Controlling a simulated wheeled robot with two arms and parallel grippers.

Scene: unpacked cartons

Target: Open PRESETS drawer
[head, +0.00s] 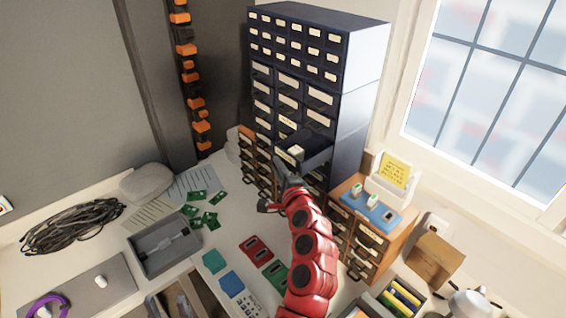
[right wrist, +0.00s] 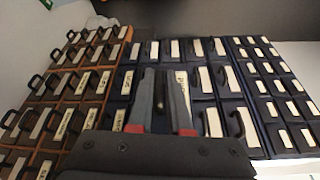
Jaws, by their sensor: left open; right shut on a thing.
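The tall dark blue cabinet (head: 352,100) stands at the back of the bench with many labelled drawers. My right gripper (head: 281,167) is at the front of this drawer, at the end of the red arm. In the right wrist view its fingers (right wrist: 160,105) are shut on a drawer handle, beside a pale label (right wrist: 182,88). I cannot read which drawer is PRESETS. My left gripper is not in view.
Wooden drawer units (head: 372,225) stand at the cabinet's foot, the right one carrying a blue tray (head: 366,207) and a yellow note (head: 395,170). Green boards (head: 205,219), a grey box (head: 165,248) and coiled cable (head: 72,222) lie on the bench left of my arm.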

